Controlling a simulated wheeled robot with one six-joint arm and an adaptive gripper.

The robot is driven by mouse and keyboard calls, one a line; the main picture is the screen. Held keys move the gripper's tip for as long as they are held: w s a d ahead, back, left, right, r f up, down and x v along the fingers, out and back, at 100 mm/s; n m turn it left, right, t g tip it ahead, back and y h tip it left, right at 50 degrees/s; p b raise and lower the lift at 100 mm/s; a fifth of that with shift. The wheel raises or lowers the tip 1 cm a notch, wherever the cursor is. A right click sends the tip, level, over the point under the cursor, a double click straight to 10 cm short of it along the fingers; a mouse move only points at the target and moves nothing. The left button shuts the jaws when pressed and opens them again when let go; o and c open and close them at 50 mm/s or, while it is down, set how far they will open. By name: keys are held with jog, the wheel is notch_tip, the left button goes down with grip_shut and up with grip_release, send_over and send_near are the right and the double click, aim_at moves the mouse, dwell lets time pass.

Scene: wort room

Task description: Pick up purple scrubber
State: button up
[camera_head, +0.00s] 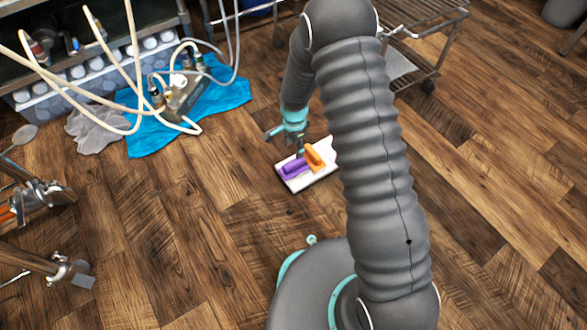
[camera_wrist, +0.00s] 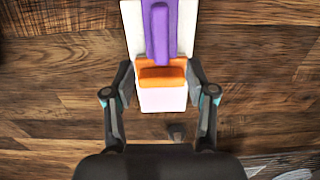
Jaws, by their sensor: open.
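The purple scrubber (camera_head: 294,168) lies on a white board (camera_head: 318,178) on the wooden floor, beside an orange scrubber (camera_head: 314,157). In the wrist view the purple scrubber (camera_wrist: 160,32) is long and upright in the picture, beyond the orange scrubber (camera_wrist: 162,74). My gripper (camera_head: 288,134) is above the board in the head view, near both scrubbers. In the wrist view my gripper (camera_wrist: 160,76) is open, its fingers on either side of the orange scrubber and the white board (camera_wrist: 164,98). It appears to hold nothing.
A blue cloth (camera_head: 220,97) with a hose manifold (camera_head: 187,97) lies at the upper left, near a grey cloth (camera_head: 98,132). Metal stand legs (camera_head: 42,195) are at the left. A wire cart (camera_head: 420,55) stands behind my arm. Floor between the board and stand legs is clear.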

aim_at(294, 162)
notch_tip(294, 162, down, 10)
jog(key=shift+a+f+b, duration=0.1)
jog(key=shift+b, duration=0.65)
grip_shut()
